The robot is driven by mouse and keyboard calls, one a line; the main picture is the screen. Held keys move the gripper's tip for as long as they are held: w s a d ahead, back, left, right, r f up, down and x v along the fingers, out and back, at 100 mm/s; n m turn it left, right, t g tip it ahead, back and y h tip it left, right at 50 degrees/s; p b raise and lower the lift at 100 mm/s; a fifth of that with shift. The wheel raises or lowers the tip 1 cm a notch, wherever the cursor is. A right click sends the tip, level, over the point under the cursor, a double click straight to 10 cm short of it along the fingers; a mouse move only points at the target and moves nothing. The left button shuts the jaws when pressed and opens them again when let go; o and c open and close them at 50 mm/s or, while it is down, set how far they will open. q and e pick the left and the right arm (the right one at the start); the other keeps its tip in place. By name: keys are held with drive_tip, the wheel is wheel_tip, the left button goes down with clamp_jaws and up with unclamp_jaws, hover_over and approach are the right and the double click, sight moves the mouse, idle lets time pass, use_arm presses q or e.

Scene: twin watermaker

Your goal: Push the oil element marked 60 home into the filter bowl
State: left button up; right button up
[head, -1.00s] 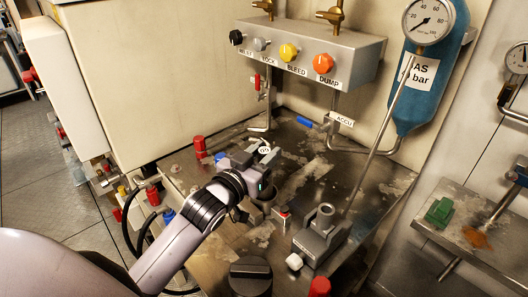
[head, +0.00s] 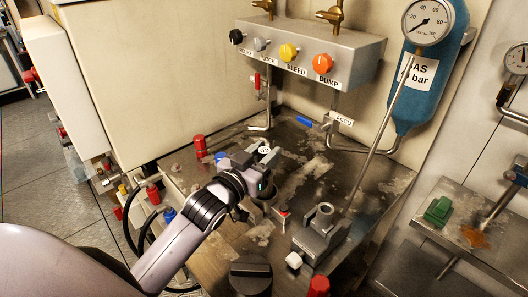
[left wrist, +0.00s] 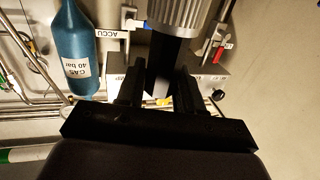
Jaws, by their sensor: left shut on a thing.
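My left gripper (head: 266,165) is shut over the steel worktop. In the left wrist view its two black fingers (left wrist: 160,82) close on the dark end of a grey ribbed cylinder, which I take for the oil element (left wrist: 180,12). A small round white label (head: 264,149) shows at the gripper in the head view; its figures are too small to read surely. A dark round part (head: 256,212) stands just below the gripper and may be the filter bowl. The gripper hides where element and bowl meet, so I cannot tell how they sit. My right gripper is not in view.
A valve panel (head: 310,55) with several knobs and a blue gas bottle (head: 428,80) stand behind. A grey clamp block (head: 322,232), a black knob (head: 250,275) and red caps (head: 199,146) stand on the worktop (head: 318,170). A steel rod slants up at the right.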

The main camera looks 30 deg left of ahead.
use_arm(q)
drive_tip(key=shift+r+p, duration=0.1)
drive_tip(key=shift+p, duration=0.2)
drive_tip(key=shift+f+b, duration=2.15)
drive_tip(key=shift+f, duration=1.3)
drive_tip(key=o, duration=0.7)
drive_tip(key=shift+o, duration=1.4)
drive_tip(key=shift+s+f, duration=0.15)
drive_tip(key=shift+s, duration=0.35)
drive_tip(key=shift+s+a, duration=0.15)
drive_tip(key=shift+s, duration=1.4)
drive_tip(key=shift+s+a, duration=0.1)
drive_tip(key=shift+s, duration=1.45)
